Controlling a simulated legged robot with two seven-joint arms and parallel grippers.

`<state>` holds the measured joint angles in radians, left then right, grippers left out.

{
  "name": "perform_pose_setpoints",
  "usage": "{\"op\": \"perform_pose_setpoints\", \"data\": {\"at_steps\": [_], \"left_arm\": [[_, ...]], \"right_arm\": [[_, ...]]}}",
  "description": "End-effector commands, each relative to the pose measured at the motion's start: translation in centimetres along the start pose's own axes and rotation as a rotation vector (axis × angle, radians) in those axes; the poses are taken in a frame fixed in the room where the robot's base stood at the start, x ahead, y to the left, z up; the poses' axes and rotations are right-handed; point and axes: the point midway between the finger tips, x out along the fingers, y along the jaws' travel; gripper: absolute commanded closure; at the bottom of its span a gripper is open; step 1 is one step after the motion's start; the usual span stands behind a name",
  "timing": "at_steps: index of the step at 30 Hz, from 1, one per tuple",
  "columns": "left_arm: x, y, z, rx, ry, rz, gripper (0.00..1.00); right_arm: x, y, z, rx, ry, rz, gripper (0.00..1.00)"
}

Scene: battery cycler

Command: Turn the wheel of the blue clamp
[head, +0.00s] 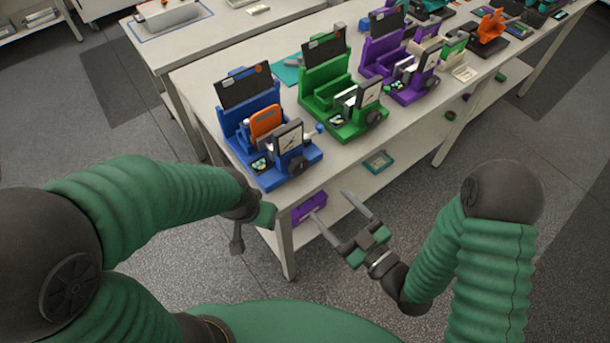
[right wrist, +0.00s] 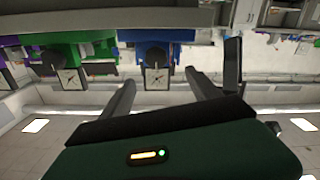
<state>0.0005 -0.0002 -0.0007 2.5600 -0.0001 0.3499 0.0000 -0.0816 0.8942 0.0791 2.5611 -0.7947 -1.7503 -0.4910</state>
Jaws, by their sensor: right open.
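The blue clamp (head: 245,138) stands at the near left corner of the table. It holds an orange block (head: 265,122) and has a square dial on its front. Its dark wheel (head: 298,165) is low on the front right side. My right gripper (head: 334,208) is open and empty, in front of and below the table edge, apart from the wheel. In the right wrist view the picture is upside down, and the blue clamp (right wrist: 180,52) shows beyond the open fingers. My left gripper (head: 250,220) is beside the table corner, seen edge-on; its opening is unclear.
A green clamp (head: 325,85) and a purple clamp (head: 378,55) stand farther right along the table (head: 375,143). A purple bin (head: 310,207) and a teal tray (head: 378,162) are on the lower shelf.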

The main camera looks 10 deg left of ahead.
Motion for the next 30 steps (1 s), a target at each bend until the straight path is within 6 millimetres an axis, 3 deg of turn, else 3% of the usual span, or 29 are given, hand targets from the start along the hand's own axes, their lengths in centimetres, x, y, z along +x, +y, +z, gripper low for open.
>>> {"op": "perform_pose_setpoints", "data": {"at_steps": [3, 4, 6, 17, 19, 24, 30], "left_arm": [[-0.3, 0.0, -0.1, 0.001, 0.0, 0.0, 0.53], [1.7, 0.0, 0.3, 0.001, 0.002, 0.0, 0.53], [3.6, 0.0, 0.8, 0.001, 0.0, 0.0, 0.53], [11.3, 0.1, 2.7, 0.001, 0.0, 0.0, 0.53], [9.7, 0.0, 2.3, 0.001, -0.001, 0.0, 0.53], [9.6, 0.0, 2.2, 0.001, 0.0, 0.0, 0.53], [9.6, 0.0, 2.3, 0.001, 0.0, 0.0, 0.53]], "right_arm": [[3.0, 0.2, -0.1, 0.0, 0.006, -0.001, 0.29], [3.0, 0.1, 1.1, -0.004, 0.006, 0.001, 0.29], [3.4, 0.3, 1.3, -0.004, 0.008, 0.0, 0.29], [5.5, -0.2, 1.2, -0.005, 0.004, 0.003, 0.29], [7.6, 0.1, 0.1, 0.001, 0.0, -0.001, 0.29], [11.4, 0.2, 0.1, 0.003, -0.001, 0.001, 0.29], [13.5, 0.3, 0.2, 0.003, -0.001, 0.003, 0.29]]}}
